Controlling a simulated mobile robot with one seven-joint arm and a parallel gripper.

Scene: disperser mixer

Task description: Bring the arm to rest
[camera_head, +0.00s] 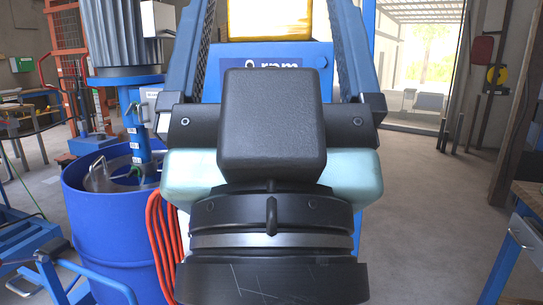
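My gripper (270,20) fills the middle of the view, seen from behind along my arm. Its two blue fingers with dark textured inner sides rise from black brackets and stand wide apart. The fingertips run out at the top edge. A black block and my black wrist with a silver ring are nearest the camera. Nothing is seen held between the fingers; a visible gap separates them from the yellow-framed panel behind.
A blue machine housing (292,57) marked "rpm", with a yellow panel (270,18) above, stands behind my gripper. At left are a blue drum (115,235), a mixer column (140,125) and blue frames. A workbench (530,195) is at right. Open floor (430,210) lies between.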

